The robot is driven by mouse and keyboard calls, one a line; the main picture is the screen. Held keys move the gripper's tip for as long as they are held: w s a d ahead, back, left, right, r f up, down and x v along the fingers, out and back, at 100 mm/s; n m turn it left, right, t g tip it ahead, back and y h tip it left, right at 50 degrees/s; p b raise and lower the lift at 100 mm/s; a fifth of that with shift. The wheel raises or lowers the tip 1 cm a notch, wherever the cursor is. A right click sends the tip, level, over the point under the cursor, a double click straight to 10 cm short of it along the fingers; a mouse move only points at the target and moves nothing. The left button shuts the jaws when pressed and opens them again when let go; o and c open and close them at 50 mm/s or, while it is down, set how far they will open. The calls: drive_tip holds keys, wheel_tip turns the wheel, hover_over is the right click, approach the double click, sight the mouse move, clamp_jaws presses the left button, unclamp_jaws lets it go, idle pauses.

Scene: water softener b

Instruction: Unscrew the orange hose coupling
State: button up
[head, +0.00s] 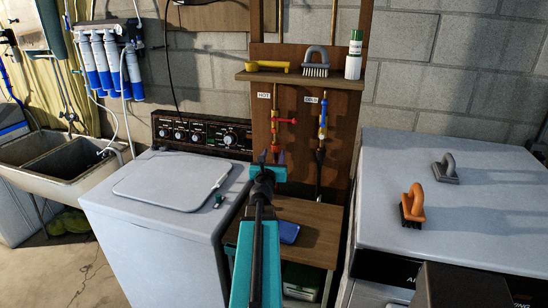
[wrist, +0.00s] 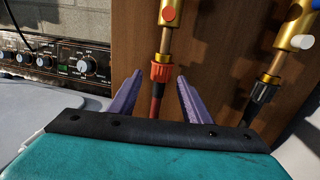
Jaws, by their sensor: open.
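The orange hose coupling (wrist: 161,72) sits upright at the lower end of the brass pipe on the wooden board, with a red hose (wrist: 156,105) running down from it. In the head view it is small and lies just above my gripper. My gripper (wrist: 160,80) is open and empty. In the wrist view its two purple fingers stand left and right of the coupling's lower part and the hose, with gaps on both sides. Whether the fingertips reach the coupling in depth I cannot tell. In the head view my gripper (head: 272,158) is in front of the board, below the HOT label.
A second, dark coupling (wrist: 262,92) hangs at the right under the cold valve (head: 323,118). A washer (head: 165,215) with a control panel (head: 200,133) stands left. A low wooden table (head: 315,240) is below.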

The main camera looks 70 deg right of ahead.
sight(275, 150)
drive_tip(key=shift+s+f+n+t, duration=0.2)
drive_tip(key=shift+n+t, duration=0.1)
drive_tip(key=shift+t, duration=0.1)
drive_tip(key=shift+w+d, duration=0.1)
drive_tip(key=shift+x, duration=1.4)
drive_tip(key=shift+r, duration=0.15)
drive_tip(key=shift+r, duration=0.3)
drive_tip(key=c, duration=1.1)
drive_tip(key=shift+o, duration=0.2)
drive_tip(key=shift+r+g, duration=0.1)
drive_tip(key=shift+g, duration=0.2)
